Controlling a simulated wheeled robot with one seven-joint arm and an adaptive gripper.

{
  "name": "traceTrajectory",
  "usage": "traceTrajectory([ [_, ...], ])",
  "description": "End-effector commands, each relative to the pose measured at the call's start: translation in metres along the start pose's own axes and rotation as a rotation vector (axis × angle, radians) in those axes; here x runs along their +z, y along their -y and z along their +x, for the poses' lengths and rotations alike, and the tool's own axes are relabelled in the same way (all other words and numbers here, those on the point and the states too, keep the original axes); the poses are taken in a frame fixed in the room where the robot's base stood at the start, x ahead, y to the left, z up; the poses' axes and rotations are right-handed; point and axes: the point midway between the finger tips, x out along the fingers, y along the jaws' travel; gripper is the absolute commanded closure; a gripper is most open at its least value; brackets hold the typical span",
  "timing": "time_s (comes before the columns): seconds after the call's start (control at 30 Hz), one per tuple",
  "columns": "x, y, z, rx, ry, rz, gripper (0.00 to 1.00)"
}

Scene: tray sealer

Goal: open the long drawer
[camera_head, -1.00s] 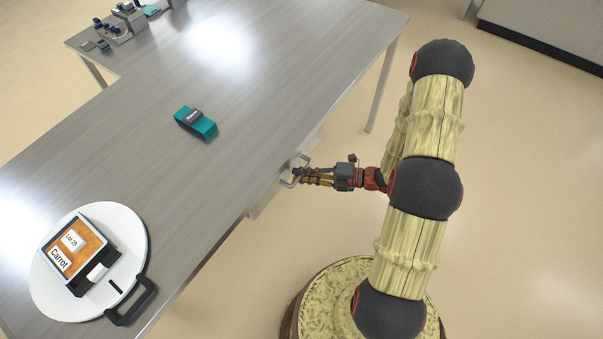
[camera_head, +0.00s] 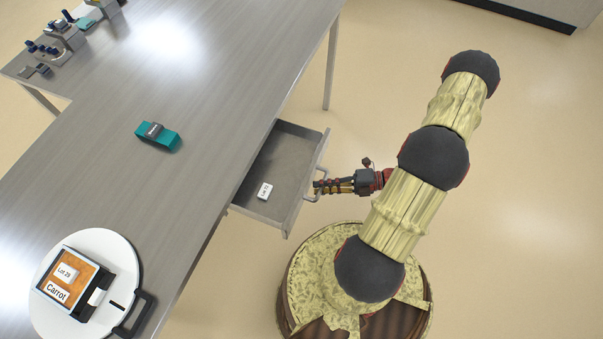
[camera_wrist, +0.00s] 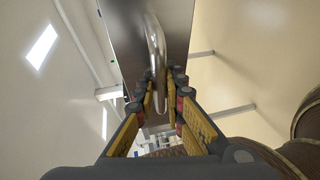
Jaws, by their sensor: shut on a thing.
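The long drawer (camera_head: 283,165) stands pulled out from under the table's right edge, with its grey inside in view. A small white label or card marked "Lot" (camera_head: 265,191) lies in it. The drawer's bar handle (camera_head: 321,172) is on its right-hand front. My gripper (camera_head: 318,187) is at the near part of this handle, shut on it. In the wrist view the metal handle (camera_wrist: 156,50) runs between the two fingers of my gripper (camera_wrist: 161,88). The drawer's far inner end is hidden under the tabletop.
The table (camera_head: 190,90) holds a teal object (camera_head: 158,135), a round white board (camera_head: 125,262) with a tray labelled "Carrot" (camera_head: 68,285), and several small items at the far left. The floor (camera_head: 420,40) right of the drawer is clear apart from my own body.

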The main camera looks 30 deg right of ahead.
Motion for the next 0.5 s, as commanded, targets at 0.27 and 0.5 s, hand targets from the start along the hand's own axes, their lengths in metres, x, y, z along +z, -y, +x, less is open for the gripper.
traceTrajectory([
  [0.27,-0.018,0.009,-0.044,-0.001,0.003,0.001,1.0],
  [0.5,-0.024,0.013,-0.059,-0.001,0.0,0.001,1.0],
])
